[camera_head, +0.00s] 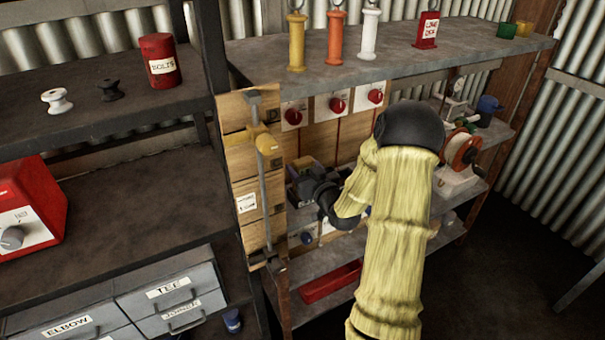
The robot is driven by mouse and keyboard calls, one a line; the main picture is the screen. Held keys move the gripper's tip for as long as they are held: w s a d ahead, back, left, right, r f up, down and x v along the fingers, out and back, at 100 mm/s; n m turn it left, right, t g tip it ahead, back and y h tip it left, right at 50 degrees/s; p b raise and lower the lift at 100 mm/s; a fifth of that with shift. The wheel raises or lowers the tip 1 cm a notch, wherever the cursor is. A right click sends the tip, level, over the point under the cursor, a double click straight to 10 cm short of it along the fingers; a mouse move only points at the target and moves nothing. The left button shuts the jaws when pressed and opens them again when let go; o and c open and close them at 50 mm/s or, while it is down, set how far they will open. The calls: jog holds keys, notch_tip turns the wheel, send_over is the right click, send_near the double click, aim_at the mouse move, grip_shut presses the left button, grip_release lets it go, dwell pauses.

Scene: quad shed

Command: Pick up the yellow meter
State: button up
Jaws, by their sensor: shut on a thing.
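My gripper (308,181) is at the middle shelf of the right-hand rack, below the red-knobbed panels. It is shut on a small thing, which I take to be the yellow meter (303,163). Only a small dull yellowish part of it shows at the jaws; the rest is hidden by the gripper and dark parts around it. I cannot tell whether it still touches the shelf. My yellow-sleeved arm covers much of the shelf to the right.
A wooden board with a metal rod and yellow clamp (262,140) stands close left of my gripper. The upper grey shelf (450,50) overhangs it. A red tray (330,281) lies on the shelf below. An orange-and-white reel (464,151) stands to the right.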

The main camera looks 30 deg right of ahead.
notch_tip(320, 180, up, 10)
jog(key=shift+p, duration=0.3)
dwell(0.7)
